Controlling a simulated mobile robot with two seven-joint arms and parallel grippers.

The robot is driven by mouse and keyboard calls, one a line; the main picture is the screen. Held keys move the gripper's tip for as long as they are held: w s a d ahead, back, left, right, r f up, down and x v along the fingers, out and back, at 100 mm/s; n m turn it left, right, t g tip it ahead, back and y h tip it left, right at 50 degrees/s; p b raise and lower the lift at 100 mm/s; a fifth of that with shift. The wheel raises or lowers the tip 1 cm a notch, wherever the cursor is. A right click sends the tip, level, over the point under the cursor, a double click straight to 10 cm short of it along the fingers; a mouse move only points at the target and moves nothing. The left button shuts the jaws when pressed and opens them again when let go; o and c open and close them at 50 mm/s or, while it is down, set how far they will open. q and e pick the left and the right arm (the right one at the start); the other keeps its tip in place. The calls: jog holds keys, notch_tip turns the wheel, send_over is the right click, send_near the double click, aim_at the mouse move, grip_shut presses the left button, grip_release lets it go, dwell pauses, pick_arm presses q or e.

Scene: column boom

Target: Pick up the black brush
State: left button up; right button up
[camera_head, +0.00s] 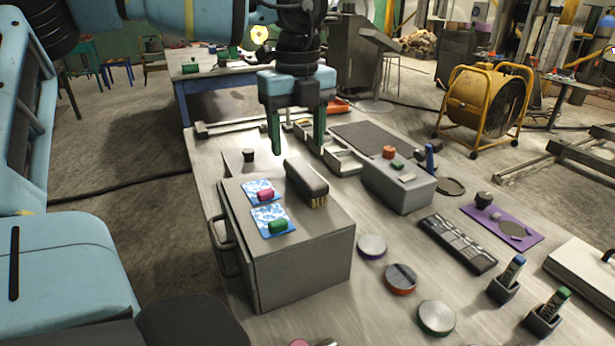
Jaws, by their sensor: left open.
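The black brush (306,180) lies on top of a grey metal box (302,265) on the workbench, its tan bristles showing at its near right end. My left gripper (297,142) points down above and behind the brush in the picture, its two green-tipped fingers apart with nothing between them. It does not appear to touch the brush. My right gripper is not in the view.
Pink and green pieces on blue-patterned cards (258,184) lie left of the brush on the box. A smaller grey box (399,188) with small items stands to the right. Round tins (401,278) and a black keyboard-like tray (457,244) occupy the bench front.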

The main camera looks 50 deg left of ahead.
aim_at(305, 170)
pick_arm(q)
jog(key=shift+w+d+f, duration=0.1)
jog(key=shift+w+f, duration=0.05)
jog(key=shift+f, duration=1.05)
jog(key=shift+w+d+f, duration=0.15)
jog(key=shift+f, duration=1.05)
jog(key=shift+w+d+f, duration=0.1)
jog(key=shift+w+f, duration=0.05)
jog(key=shift+f, duration=1.05)
jog(key=c, duration=1.1)
